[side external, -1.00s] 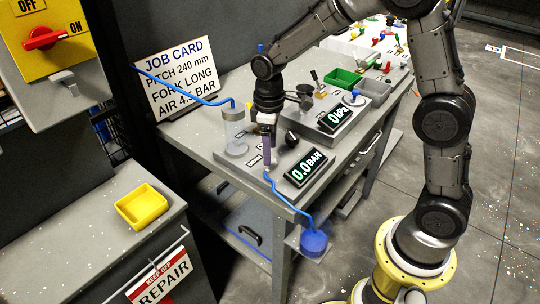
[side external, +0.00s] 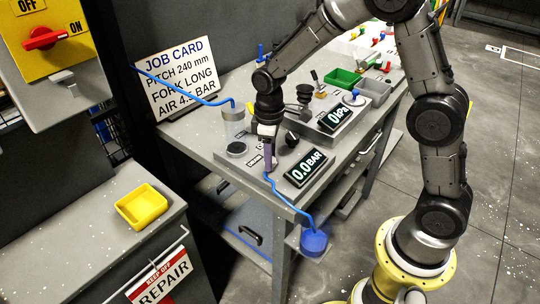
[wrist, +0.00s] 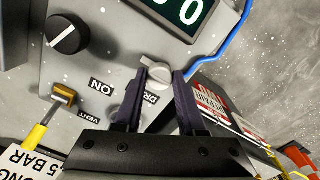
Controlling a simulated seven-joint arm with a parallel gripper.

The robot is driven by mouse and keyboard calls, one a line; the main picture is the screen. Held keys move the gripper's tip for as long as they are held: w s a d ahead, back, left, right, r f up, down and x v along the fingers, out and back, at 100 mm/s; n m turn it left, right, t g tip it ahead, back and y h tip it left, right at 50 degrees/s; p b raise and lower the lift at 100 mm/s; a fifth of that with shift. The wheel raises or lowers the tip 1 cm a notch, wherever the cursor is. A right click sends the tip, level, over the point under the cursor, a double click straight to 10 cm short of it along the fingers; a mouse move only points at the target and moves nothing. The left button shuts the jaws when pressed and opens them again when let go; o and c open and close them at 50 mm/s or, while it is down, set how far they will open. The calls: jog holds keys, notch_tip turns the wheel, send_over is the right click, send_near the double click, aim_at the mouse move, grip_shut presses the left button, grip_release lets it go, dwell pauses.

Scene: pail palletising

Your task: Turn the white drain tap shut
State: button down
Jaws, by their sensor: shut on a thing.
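The white drain tap (wrist: 157,72) shows in the wrist view between the tips of my gripper's dark fingers, beside a partly hidden label that starts "DR". My gripper (wrist: 160,76) is shut on the tap. In the side view my gripper (side external: 267,158) points down at the front-left part of the bench panel, and the tap is hidden there. The exact angle of the tap's handle is hard to tell.
A black knob (wrist: 69,34) and a brass vent tap (wrist: 64,96) sit close by on the panel. The pressure display (side external: 306,168) reads 0.0 BAR. A clear cylinder (side external: 234,122) stands left of my gripper. A blue hose (side external: 291,201) runs down to a blue cup (side external: 313,242).

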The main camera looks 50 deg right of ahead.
jog(key=shift+m, duration=0.3)
jog(key=m, duration=0.3)
jog(key=shift+m, duration=0.3)
jog(key=m, duration=0.4)
jog(key=shift+w+m, duration=0.1)
jog(key=shift+m, duration=0.2)
jog(key=m, duration=0.4)
jog(key=shift+r, duration=0.1)
jog(key=m, duration=0.5)
jog(key=shift+g, duration=0.3)
jog(key=c, duration=0.5)
grip_release()
